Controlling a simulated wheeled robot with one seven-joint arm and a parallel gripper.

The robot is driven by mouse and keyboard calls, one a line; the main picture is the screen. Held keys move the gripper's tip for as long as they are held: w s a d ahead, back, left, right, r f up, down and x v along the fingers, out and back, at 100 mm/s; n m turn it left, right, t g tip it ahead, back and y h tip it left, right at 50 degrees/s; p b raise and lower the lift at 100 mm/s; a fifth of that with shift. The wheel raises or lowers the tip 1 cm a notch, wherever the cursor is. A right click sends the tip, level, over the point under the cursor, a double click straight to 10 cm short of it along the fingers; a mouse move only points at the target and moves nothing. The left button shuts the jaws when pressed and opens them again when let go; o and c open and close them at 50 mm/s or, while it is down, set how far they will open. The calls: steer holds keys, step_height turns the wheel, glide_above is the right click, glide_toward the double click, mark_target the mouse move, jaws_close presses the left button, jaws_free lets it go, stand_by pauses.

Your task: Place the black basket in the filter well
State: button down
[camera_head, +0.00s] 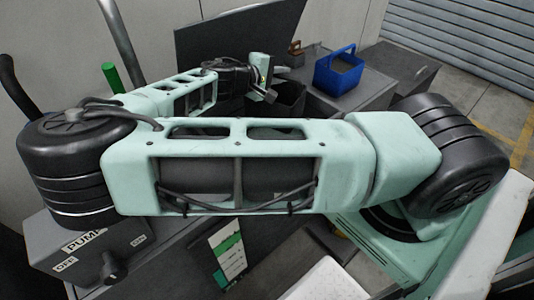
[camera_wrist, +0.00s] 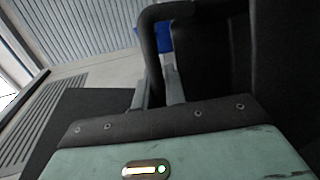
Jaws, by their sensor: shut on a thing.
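My gripper (camera_head: 268,88) is beyond my bent arm in the head view, near the far counter. In the wrist view its two fingers (camera_wrist: 159,88) close on one side of the dark handle of the black basket (camera_wrist: 212,65). The basket body fills the middle right of that view, close to the fingers. In the head view part of the black basket (camera_head: 291,97) shows just right of and below the gripper. I cannot tell whether its bottom touches anything. I cannot make out the filter well; my arm hides much of the middle.
A blue basket (camera_head: 339,74) stands on the grey counter (camera_head: 379,84) right of the gripper; a small brown block (camera_head: 296,48) is behind. A dark upright panel (camera_head: 225,42) rises behind my forearm. A pump switch box (camera_head: 95,252) is at the lower left.

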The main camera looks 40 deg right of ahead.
mark_target(291, 86)
step_height(291, 86, down, 4)
steer(key=shift+f+b, duration=0.1)
steer(key=shift+b, duration=0.75)
step_height(291, 86, down, 10)
steer(key=shift+r, duration=0.2)
steer(key=c, duration=1.5)
jaws_free()
steer(key=shift+f, duration=0.1)
steer(key=shift+o, duration=0.2)
steer(key=v, duration=0.7)
steer(key=shift+a+b, duration=0.25)
steer(key=shift+b, duration=0.1)
steer(key=shift+r, duration=0.2)
